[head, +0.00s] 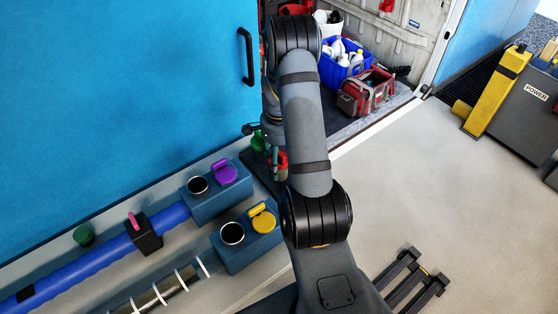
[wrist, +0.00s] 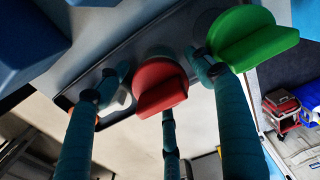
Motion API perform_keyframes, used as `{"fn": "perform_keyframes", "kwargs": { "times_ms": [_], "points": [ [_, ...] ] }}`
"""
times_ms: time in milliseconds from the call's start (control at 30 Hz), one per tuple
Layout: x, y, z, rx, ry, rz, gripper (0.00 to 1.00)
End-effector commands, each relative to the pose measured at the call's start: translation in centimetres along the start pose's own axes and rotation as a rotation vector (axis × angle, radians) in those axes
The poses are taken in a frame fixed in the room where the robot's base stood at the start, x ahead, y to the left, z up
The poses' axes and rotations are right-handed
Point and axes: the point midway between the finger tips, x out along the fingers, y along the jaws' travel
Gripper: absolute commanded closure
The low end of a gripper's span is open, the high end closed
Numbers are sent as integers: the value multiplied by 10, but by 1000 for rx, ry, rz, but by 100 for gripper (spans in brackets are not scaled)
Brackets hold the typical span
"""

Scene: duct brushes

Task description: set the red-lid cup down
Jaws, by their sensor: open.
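The red-lid cup shows in the wrist view as a round red lid (wrist: 160,86) with a raised grip; its body is mostly hidden. In the head view a small red part of it (head: 278,158) shows beside my arm, over a dark mat (head: 262,182). My gripper (wrist: 157,84) is open, with its teal fingers spread around the red lid and gaps beside it. I cannot tell whether the cup's base touches the surface under it.
A green lid (wrist: 252,38) is close beside the right finger. Blue blocks with a purple lid (head: 224,172) and a yellow lid (head: 263,220) stand to the left in the head view. A blue tote (head: 342,66) and red tool bag (head: 364,92) sit behind my arm.

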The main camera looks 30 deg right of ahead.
Motion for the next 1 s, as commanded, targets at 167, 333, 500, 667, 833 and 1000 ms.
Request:
{"fn": "perform_keyframes", "kwargs": {
  "times_ms": [167, 333, 500, 667, 833, 1000],
  "points": [
    [0, 0, 0, 0, 0, 0, 30],
    [-3, 0, 0, 0, 0, 0, 30],
    [-23, -2, -1, 0, 4, -5, 30],
    [-58, -2, -2, -1, 5, -7, 30],
    [-93, -1, -1, 1, 3, -5, 30],
    [-115, -1, 0, 0, 2, -2, 30]
  ]
}}
